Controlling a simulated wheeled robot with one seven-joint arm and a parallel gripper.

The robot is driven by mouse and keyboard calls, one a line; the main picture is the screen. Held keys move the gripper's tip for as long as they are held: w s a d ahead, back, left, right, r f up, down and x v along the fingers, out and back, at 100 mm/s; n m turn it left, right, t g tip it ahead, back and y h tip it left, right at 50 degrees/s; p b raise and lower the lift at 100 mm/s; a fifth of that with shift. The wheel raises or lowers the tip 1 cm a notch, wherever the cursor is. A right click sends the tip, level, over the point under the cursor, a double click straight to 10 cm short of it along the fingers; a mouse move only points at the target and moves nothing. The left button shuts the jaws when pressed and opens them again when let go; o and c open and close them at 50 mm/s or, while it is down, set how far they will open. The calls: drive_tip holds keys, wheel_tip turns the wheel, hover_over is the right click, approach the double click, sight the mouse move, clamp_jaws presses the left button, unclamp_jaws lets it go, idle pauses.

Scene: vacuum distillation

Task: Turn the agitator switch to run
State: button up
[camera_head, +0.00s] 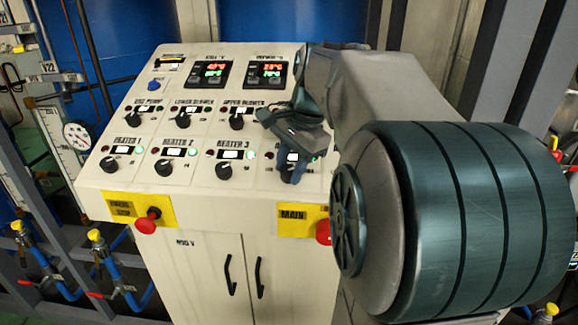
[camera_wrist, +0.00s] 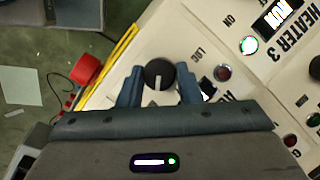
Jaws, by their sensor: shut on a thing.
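The agitator switch is a round black knob (camera_wrist: 157,72) with a white pointer line in the wrist view. It is at the front right of the sloping control panel (camera_head: 105,186). The pointer line faces the bottom of the wrist picture, toward my gripper. My gripper (camera_wrist: 160,84) has one blue finger on each side of the knob and is shut on it. My gripper (camera_head: 293,170) also shows in the head view, where it and my arm hide most of the knob. The label beside the knob is mostly hidden by my gripper in the wrist view.
The heater 3 knob (camera_head: 224,170) is just left of my gripper. The yellow MAIN plate (camera_head: 292,218) with a red button (camera_head: 323,232) lies just below. More heater and blower knobs fill the panel. Cabinet doors (camera_head: 205,270) are below.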

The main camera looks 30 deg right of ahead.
drive_tip(key=shift+m, duration=0.4)
drive_tip(key=o, duration=1)
drive_tip(key=shift+a, duration=0.1)
drive_tip(key=shift+c, duration=0.2)
drive_tip(key=v, duration=1.3)
drive_tip(key=shift+s+d+r+p, duration=0.25)
drive_tip(key=shift+s+r+p, duration=0.05)
drive_tip(key=shift+r, duration=0.05)
